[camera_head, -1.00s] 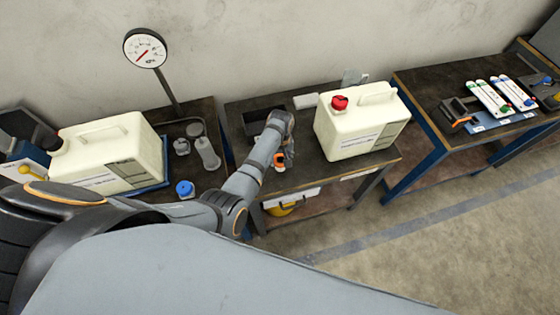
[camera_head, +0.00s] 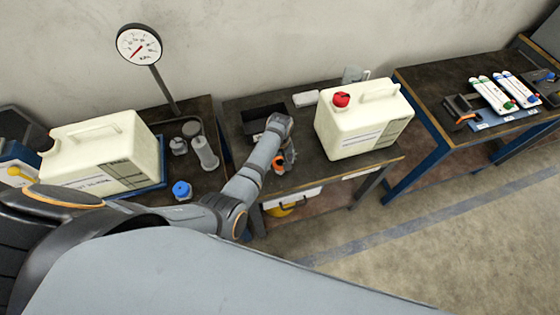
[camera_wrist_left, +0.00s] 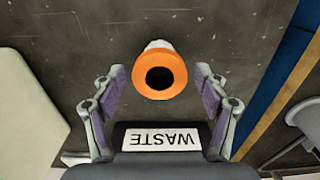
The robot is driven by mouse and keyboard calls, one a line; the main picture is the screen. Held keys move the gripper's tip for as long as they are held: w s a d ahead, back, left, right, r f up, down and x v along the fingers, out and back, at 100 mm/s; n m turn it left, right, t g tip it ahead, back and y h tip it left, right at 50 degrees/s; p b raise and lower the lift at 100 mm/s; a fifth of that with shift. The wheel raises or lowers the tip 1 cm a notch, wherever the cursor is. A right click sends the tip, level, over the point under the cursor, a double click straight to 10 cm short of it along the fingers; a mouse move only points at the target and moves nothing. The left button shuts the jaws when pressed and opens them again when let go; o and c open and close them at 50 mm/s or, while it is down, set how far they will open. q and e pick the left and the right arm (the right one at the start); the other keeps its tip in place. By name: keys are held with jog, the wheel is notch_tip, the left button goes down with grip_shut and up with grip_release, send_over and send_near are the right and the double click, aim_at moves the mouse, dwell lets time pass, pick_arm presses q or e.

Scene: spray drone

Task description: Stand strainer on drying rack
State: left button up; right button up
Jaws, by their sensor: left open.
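My left gripper (camera_head: 286,163) hangs over the middle bench. In the left wrist view its two fingers (camera_wrist_left: 155,100) are apart, with nothing held between them. A small piece with an orange ring rim, a dark hole and a pale body (camera_wrist_left: 160,72) stands just beyond the fingertips, roughly centred between them. I cannot tell whether it is the strainer. Two grey cylindrical pieces (camera_head: 205,153) stand on a dark tray (camera_head: 190,126) on the left bench. I cannot make out for certain which thing is the drying rack. My right gripper is not in view.
A dark open bin (camera_head: 250,115) sits behind my gripper. A WASTE label (camera_wrist_left: 163,137) shows near the fingers. A cream jug with red cap (camera_head: 362,125) stands right of the gripper, another cream jug (camera_head: 100,155) at far left. A gauge (camera_head: 139,43) and blue-capped bottle (camera_head: 181,190) are on the left bench.

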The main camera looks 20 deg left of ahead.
aim_at(280, 163)
pick_arm(q)
jog(key=shift+r, duration=0.3)
notch_tip(280, 163, up, 12)
jog(key=p, duration=0.9)
jog(key=shift+f, duration=0.1)
